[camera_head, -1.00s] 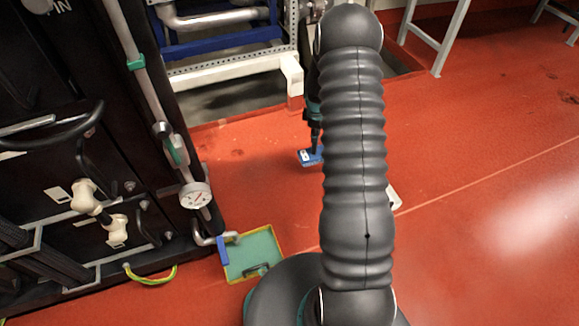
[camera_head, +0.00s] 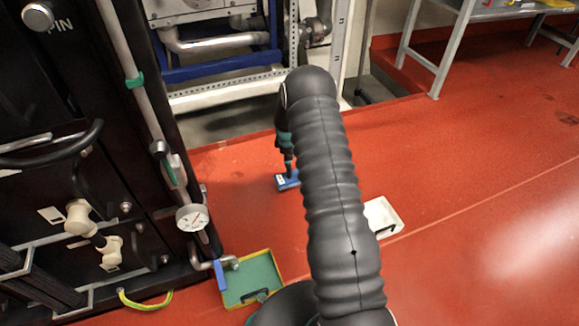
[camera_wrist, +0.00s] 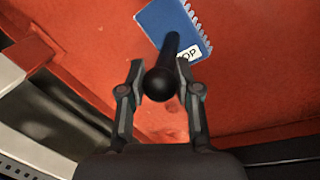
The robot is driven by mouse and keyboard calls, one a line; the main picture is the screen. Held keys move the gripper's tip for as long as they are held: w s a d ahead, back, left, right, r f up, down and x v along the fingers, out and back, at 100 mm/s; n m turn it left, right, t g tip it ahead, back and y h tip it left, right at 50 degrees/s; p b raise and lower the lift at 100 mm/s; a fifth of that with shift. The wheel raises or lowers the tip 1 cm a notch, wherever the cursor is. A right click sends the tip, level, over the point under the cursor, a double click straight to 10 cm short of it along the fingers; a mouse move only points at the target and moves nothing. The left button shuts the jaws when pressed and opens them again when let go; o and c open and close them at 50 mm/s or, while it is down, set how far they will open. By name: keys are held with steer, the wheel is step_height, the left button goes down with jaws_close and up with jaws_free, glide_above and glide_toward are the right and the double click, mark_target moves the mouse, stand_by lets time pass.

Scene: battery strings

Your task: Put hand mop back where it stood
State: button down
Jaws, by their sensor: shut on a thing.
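The hand mop is a blue block with a white label and a dark upright handle. In the head view its blue head (camera_head: 287,180) shows left of my arm, over the red floor; I cannot tell how far above the floor it is. In the wrist view the blue head (camera_wrist: 172,25) has a toothed right edge, and the black handle (camera_wrist: 165,75) points toward the camera. My gripper (camera_wrist: 160,82) is shut on the handle, one finger on each side. In the head view my gripper (camera_head: 286,150) is small and partly hidden by my arm.
A white tray (camera_head: 391,225) lies on the floor right of my arm. A green tray with a yellow rim (camera_head: 229,300) lies by the black cabinet (camera_head: 60,190) at left. A grey table stands at back right. Red floor between is clear.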

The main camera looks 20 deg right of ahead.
mark_target(289, 177)
steer(key=shift+f, duration=1.9)
steer(key=shift+b, duration=0.3)
steer(key=shift+f, duration=0.15)
steer(key=c, duration=0.8)
jaws_free()
